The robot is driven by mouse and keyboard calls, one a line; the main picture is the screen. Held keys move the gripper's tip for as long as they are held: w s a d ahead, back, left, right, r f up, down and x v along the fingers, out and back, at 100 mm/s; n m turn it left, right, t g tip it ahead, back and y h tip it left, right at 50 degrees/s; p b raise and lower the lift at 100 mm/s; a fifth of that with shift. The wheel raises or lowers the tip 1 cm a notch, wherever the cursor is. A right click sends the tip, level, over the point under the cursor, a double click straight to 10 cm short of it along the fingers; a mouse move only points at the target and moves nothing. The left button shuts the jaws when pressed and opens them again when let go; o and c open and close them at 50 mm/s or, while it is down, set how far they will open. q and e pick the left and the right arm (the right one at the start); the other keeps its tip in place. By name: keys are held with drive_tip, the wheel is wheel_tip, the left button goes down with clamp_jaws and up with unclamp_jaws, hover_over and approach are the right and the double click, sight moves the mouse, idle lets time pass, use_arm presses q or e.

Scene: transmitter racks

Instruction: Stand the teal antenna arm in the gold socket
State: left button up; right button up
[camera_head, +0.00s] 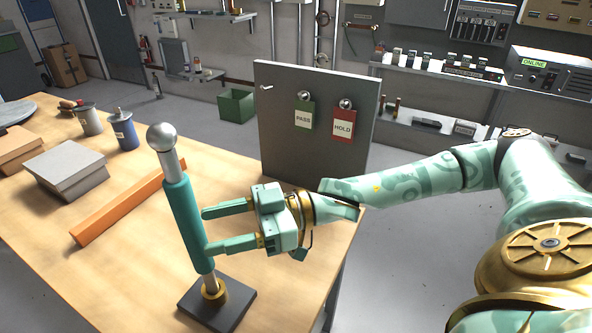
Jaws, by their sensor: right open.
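The teal antenna arm (183,215) has a silver ball on top and a silver lower end. It stands nearly upright, leaning slightly left in the picture, with its lower end in the gold socket (221,295). The socket sits on a dark square base (236,309) at the table's front. My right gripper (207,231) is open, its two fingers pointing left at the arm's teal lower half. The fingertips are close beside the arm; I cannot tell whether they touch it. My left gripper is not in view.
An orange bar (118,208) lies on the wooden table (120,275) behind the arm. A grey box (70,170), a blue canister (124,131) and a grey canister (89,119) stand at the back left. A dark panel (275,120) with PASS and HOLD tags rises behind my gripper.

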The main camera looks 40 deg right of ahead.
drive_tip(key=p+v, duration=0.1)
drive_tip(key=v, duration=1.3)
drive_tip(key=shift+s+r, duration=0.1)
